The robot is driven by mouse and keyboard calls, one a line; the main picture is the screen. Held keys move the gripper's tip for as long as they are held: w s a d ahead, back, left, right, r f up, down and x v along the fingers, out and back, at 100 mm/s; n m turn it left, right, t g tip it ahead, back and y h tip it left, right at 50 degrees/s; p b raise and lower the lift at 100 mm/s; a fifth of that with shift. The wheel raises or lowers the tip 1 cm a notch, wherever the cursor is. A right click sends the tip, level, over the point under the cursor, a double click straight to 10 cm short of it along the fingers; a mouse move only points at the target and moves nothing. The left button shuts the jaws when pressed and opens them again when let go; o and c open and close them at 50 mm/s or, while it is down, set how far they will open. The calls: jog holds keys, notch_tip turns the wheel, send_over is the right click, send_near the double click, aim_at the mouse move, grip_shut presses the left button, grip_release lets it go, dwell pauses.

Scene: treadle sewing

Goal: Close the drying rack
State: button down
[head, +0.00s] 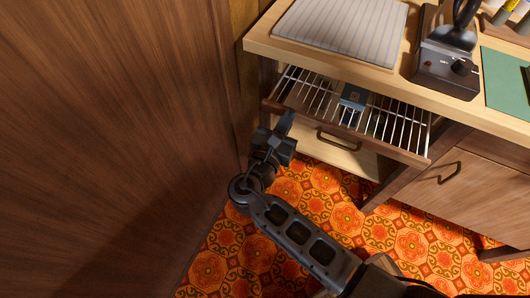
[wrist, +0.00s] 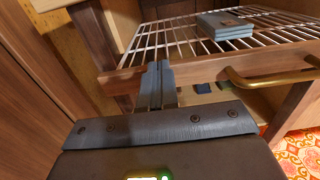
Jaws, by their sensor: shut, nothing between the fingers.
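The drying rack (head: 395,120) is a wire shelf with a wooden front rail, pulled out from under the countertop. In the wrist view its wires (wrist: 180,40) and front rail (wrist: 215,68) show close up. A bar handle (wrist: 270,78) is fixed on the front; it also shows in the head view (head: 338,142). A small blue-grey block or stack (head: 353,96) lies on the wires. My gripper (head: 287,120) is shut and empty at the rail's left part, left of the handle. Its fingertips (wrist: 158,68) overlap the rail; whether they touch it I cannot tell.
A striped pad (head: 345,25) and a dark device with a knob (head: 447,65) stand on the countertop (head: 270,45) above. A tall wooden panel (head: 100,130) is close on the left. A cabinet door with a handle (head: 450,172) is at the right. Patterned floor (head: 310,210) is open in front.

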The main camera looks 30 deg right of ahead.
aim_at(304, 93)
jog(key=x, duration=1.2)
jog(key=shift+w+d, duration=0.15)
jog(key=shift+d, duration=0.1)
jog(key=shift+d+r, duration=0.1)
jog(key=shift+d, duration=0.05)
